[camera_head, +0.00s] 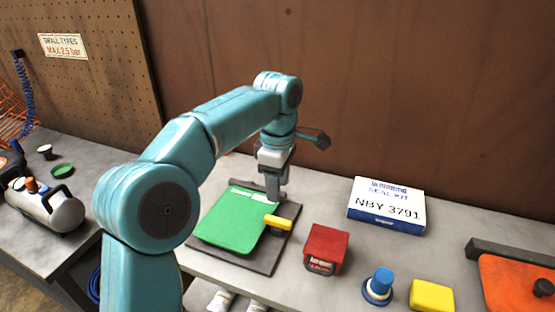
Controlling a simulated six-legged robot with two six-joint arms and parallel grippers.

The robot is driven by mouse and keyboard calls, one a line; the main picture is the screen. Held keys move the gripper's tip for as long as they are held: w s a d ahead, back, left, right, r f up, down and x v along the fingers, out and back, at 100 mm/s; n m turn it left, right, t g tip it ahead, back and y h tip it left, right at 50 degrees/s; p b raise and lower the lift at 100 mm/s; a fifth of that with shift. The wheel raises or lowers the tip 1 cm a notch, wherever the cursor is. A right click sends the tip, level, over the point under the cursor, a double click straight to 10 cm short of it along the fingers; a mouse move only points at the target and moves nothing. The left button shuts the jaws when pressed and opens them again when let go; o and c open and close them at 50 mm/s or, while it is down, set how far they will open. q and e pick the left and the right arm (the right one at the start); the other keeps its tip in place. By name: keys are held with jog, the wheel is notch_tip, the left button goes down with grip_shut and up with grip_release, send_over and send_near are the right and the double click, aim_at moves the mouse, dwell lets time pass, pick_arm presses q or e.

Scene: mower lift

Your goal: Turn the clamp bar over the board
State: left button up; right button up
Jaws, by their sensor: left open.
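A green board (232,222) lies flat on a dark grey base plate (262,262) on the grey bench. A short yellow bar (278,222), which looks like the clamp bar, sits at the board's right edge. My left gripper (274,196) is open and points down over the far right corner of the base plate, just behind the yellow bar. I see no grip on the bar. The gripper hides part of the plate's far edge, and whether its fingertips touch anything is unclear. My right gripper is out of view.
A seal kit box (386,208) stands behind right. A red block (326,248), a blue knob (379,284) and a yellow block (431,296) stand right of the plate. An orange panel (518,285) is at far right. An air compressor (50,208) is on the left bench.

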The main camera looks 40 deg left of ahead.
pick_arm(q)
notch_tip(320, 180, up, 6)
jog(key=p, duration=0.1)
jog(key=shift+a+f, duration=0.1)
dwell(0.6)
